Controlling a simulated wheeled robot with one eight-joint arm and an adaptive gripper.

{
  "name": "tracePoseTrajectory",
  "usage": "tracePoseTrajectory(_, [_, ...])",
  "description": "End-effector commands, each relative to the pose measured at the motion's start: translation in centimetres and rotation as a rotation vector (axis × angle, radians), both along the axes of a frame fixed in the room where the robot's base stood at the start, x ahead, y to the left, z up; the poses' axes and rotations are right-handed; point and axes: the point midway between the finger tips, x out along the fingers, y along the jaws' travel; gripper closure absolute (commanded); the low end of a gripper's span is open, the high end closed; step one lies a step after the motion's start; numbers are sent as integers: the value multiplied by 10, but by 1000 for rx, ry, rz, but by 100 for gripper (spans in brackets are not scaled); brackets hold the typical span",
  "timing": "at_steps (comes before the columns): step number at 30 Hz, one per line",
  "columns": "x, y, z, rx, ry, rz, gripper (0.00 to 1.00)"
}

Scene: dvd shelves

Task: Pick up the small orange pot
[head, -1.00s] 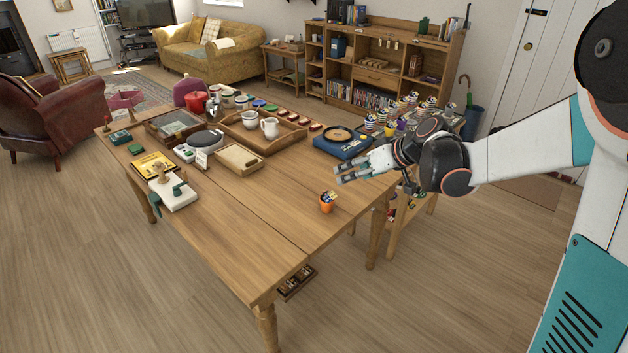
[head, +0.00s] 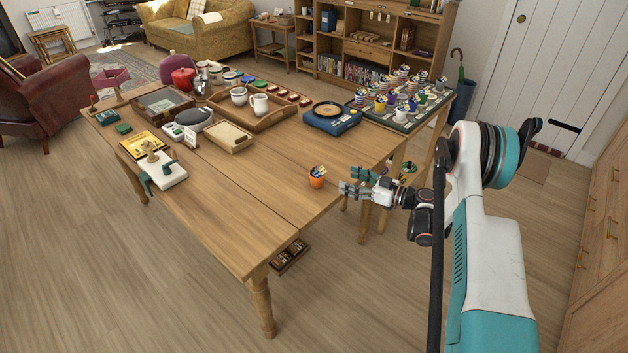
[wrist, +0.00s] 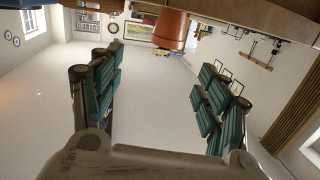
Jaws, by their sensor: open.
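The small orange pot (head: 317,181) stands on the wooden table (head: 232,205) near its right edge in the head view, with small blue, yellow and dark items showing at its top. My gripper (head: 352,189) is just right of the pot at the table's edge, with its fingers pointing left toward it and a gap between. In the wrist view the picture is upside down; an orange pot (wrist: 171,29) shows at the top, beyond the open green-padded fingers (wrist: 158,95). Nothing is between the fingers.
A blue record player (head: 332,117) sits behind the pot. A wooden tray (head: 259,117) and a white device (head: 161,172) lie further left. The table front around the pot is clear.

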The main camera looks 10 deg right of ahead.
Motion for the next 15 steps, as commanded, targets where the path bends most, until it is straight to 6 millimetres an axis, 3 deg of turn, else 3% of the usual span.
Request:
tracePoseTrajectory(7, [-5, -4, -19, 16, -64, -1, 31])
tracePoseTrajectory(15, [25, 32, -21, 17, -66, 1, 31])
